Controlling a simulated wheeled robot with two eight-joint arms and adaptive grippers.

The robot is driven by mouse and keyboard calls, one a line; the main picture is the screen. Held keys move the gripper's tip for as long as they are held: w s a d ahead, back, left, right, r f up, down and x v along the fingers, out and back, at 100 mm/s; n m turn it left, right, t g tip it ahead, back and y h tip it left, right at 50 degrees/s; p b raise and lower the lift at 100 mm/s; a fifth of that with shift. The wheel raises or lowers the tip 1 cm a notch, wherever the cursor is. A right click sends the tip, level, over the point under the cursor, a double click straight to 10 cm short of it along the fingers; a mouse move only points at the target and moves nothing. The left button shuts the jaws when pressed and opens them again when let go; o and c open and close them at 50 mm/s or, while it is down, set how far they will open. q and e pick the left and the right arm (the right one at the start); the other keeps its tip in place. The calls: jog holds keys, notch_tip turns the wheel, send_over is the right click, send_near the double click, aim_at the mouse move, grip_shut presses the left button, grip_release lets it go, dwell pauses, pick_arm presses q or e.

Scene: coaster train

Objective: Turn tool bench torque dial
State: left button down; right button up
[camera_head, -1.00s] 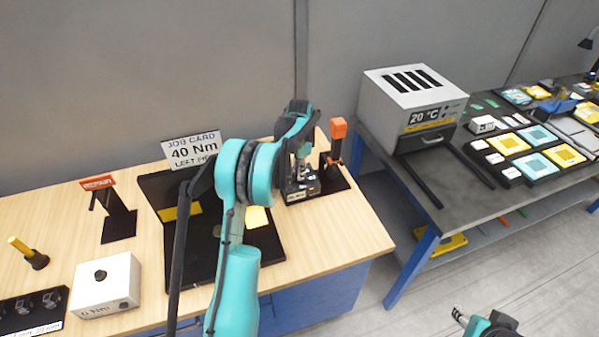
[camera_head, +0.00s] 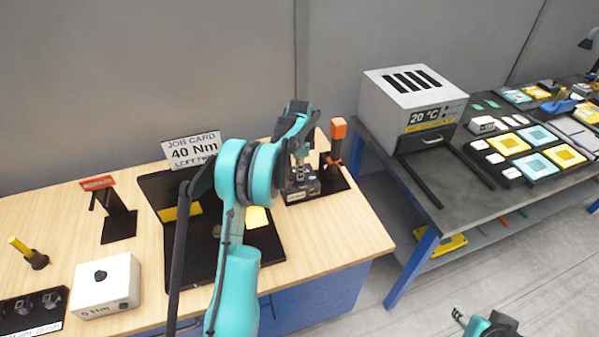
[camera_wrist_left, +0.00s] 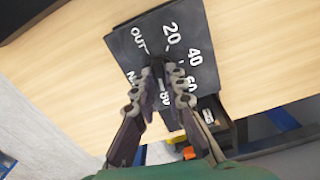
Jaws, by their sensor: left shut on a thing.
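The torque dial plate (camera_wrist_left: 188,30) is dark grey with white marks, among them 20, 40, 60 and OUT. It fills the upper middle of the left wrist view. My left gripper (camera_wrist_left: 157,68) is shut at its centre, on the dial knob, which the fingers mostly hide. In the head view, my left gripper (camera_head: 298,172) is over the small black dial unit (camera_head: 302,194) near the bench's right end. The job card (camera_head: 192,150) stands at the back of the bench and reads 40 Nm. My right gripper (camera_head: 470,320) shows only partly at the bottom edge.
An orange-topped post (camera_head: 338,128) stands close right of the dial unit. A white box with a black knob (camera_head: 105,287), a black stand (camera_head: 118,222) and a yellow-handled tool (camera_head: 20,247) are at the left of the bench (camera_head: 340,237). A grey oven (camera_head: 400,110) stands on the other table.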

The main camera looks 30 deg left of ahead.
pick_arm(q)
jog(key=c, duration=1.6)
grip_release()
jog(key=shift+o, duration=0.2)
jog(key=shift+r, duration=0.1)
notch_tip(320, 180, up, 12)
jog(key=shift+d, duration=0.1)
